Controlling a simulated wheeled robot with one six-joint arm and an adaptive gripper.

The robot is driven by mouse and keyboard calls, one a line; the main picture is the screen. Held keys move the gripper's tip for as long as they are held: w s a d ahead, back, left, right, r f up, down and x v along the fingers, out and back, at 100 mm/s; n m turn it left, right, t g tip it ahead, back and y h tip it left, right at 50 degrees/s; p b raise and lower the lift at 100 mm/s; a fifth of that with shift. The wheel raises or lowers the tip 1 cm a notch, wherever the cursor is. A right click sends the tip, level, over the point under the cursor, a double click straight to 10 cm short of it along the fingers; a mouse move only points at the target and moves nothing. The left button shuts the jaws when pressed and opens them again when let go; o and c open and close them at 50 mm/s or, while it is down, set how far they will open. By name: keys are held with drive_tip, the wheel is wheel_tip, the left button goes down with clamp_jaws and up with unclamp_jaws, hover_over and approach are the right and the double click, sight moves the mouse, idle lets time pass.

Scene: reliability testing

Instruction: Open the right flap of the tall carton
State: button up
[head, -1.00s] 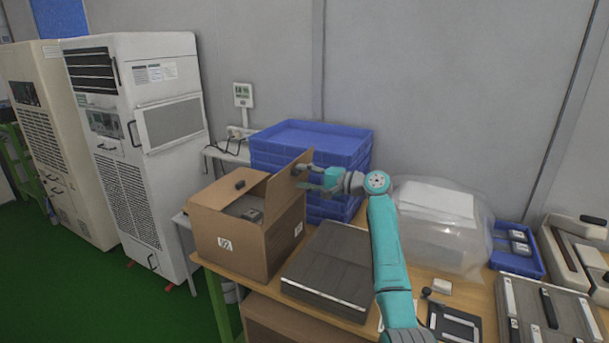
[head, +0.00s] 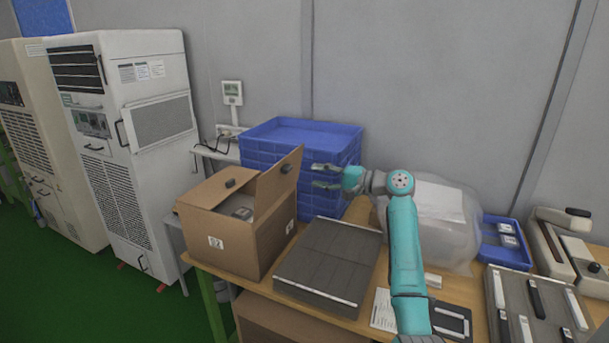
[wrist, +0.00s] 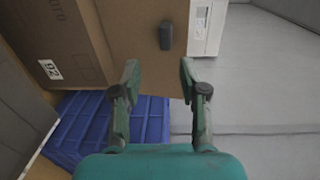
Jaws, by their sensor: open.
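The brown tall carton (head: 222,238) stands at the left end of the table. Its right flap (head: 272,186) is raised and leans outward to the right, with a small black handle (head: 287,168) on its outer side. A dark item shows inside through the gap. Another black handle (head: 230,183) sits on the carton's other flap, which lies about flat. My gripper (head: 318,176) is open and empty, just right of the raised flap and apart from it. In the wrist view the flap (wrist: 125,30) and its handle (wrist: 166,36) show beyond the open fingertips (wrist: 158,75).
Stacked blue crates (head: 300,135) stand close behind my gripper. A grey flat panel stack (head: 330,262) lies right of the carton. A clear plastic bag (head: 430,225) and a blue tray (head: 505,255) are farther right. White cabinets (head: 125,150) stand to the left.

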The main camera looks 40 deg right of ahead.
drive_tip(key=shift+v, duration=1.8)
drive_tip(key=shift+f, duration=0.1)
